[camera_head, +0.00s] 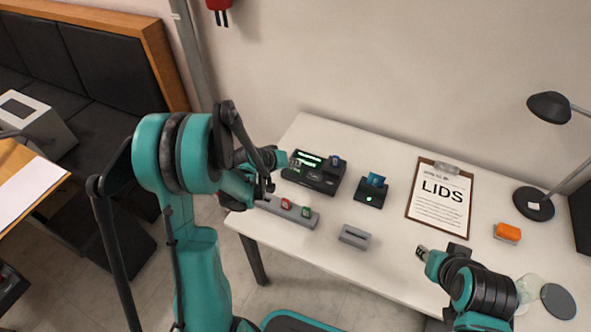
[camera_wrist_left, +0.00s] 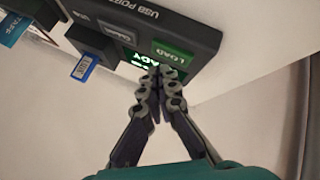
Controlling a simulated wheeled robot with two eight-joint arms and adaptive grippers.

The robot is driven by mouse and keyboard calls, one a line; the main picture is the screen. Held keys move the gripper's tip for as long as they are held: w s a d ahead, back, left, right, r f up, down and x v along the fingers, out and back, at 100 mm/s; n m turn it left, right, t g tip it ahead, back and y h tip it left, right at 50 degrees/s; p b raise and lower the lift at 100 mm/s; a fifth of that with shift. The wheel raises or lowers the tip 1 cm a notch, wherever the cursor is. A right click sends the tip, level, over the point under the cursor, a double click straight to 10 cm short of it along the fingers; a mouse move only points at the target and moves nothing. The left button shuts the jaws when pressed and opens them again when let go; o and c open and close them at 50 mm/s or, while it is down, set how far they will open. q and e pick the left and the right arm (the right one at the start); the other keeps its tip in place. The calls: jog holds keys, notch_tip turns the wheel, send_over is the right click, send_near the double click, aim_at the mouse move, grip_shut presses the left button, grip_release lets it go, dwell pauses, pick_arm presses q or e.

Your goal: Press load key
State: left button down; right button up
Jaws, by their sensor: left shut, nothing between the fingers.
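The laser marker (camera_head: 315,178) is a dark box near the left side of the white table, with lit green displays. In the left wrist view its green LOAD key (camera_wrist_left: 174,53) shows beside a lit green display (camera_wrist_left: 140,62). My left gripper (camera_wrist_left: 160,71) is shut and empty, its tips in front of the display, close to the LOAD key; I cannot tell whether they touch. In the head view the left gripper (camera_head: 290,162) is at the marker's left end. My right gripper (camera_head: 421,252) is over the front right of the table, too small to judge.
A blue stick (camera_wrist_left: 83,68) is plugged in near a grey key (camera_wrist_left: 115,34). A small black device (camera_head: 371,191), a grey rack (camera_head: 290,211), a grey block (camera_head: 355,236), a clipboard (camera_head: 440,195), an orange item (camera_head: 508,233) and a lamp (camera_head: 534,204) stand around.

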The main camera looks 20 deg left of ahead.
aim_at(294, 171)
dwell(0.7)
pick_arm(q)
jog(key=shift+f+b, duration=0.45)
jog(key=shift+b, duration=0.05)
jog(key=shift+f+b, duration=0.4)
dwell(0.4)
jog(key=shift+r, duration=0.15)
jog(key=shift+r+p, duration=0.55)
jog(key=shift+r, duration=0.15)
notch_tip(294, 171, up, 5)
jog(key=p, duration=0.3)
jog(key=shift+p, duration=0.4)
dwell(0.6)
